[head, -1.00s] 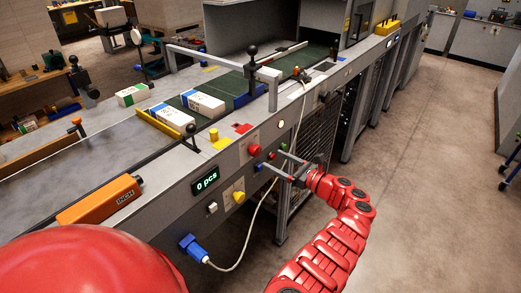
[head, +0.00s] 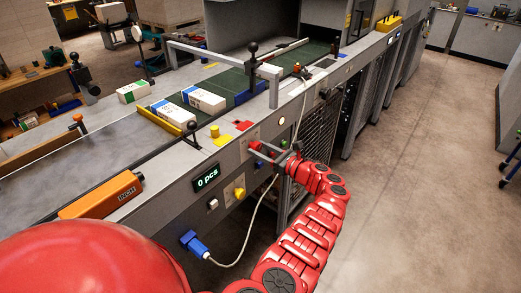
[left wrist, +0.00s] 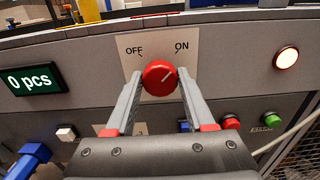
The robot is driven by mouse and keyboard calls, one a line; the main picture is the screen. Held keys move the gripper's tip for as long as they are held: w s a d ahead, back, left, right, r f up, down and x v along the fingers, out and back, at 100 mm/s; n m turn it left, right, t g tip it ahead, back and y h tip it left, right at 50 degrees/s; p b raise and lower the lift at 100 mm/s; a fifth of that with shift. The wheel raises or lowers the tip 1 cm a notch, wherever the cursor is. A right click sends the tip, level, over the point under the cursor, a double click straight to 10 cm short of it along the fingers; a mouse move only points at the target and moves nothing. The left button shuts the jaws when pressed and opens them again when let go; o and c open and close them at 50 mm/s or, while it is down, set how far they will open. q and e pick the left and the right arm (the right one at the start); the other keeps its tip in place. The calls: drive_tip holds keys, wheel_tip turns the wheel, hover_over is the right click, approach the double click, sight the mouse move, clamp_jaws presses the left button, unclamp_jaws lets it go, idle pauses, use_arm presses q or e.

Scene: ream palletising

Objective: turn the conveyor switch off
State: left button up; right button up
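The conveyor switch is a round red knob (left wrist: 160,74) on a pale plate marked OFF at left and ON at right. Its light line points up and right, toward ON. My left gripper (left wrist: 159,76) is open, with one finger on each side of the knob; I cannot tell whether they touch it. In the head view the left gripper (head: 257,149) is at the conveyor's front panel (head: 230,165), partly covering the knob. My right gripper is not in view.
A counter display (head: 206,178) reads 0 pcs, left of the switch. A lit round lamp (left wrist: 286,54) is at right. Red and green buttons (left wrist: 272,120) sit below. A white cable (head: 252,220) hangs below the panel. Wrapped reams (head: 204,100) lie on the conveyor.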

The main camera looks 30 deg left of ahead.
use_arm(q)
clamp_jaws()
drive_tip(key=shift+n, duration=0.3)
drive_tip(key=shift+f+n+b, duration=0.1)
drive_tip(key=shift+n+b, duration=0.6)
drive_tip(key=shift+n, duration=0.3)
drive_tip(key=n+b, duration=0.2)
drive_tip(key=shift+f+n, duration=0.15)
drive_tip(key=shift+n, duration=0.15)
drive_tip(key=n+b, duration=0.9)
drive_tip(key=b, duration=0.2)
drive_tip(key=shift+s+f+n, duration=0.1)
drive_tip(key=shift+f+n, duration=0.05)
drive_tip(key=shift+n, duration=0.25)
drive_tip(key=shift+r+n+b, duration=0.25)
drive_tip(key=shift+n+b, duration=1.25)
drive_tip(key=shift+b, duration=0.1)
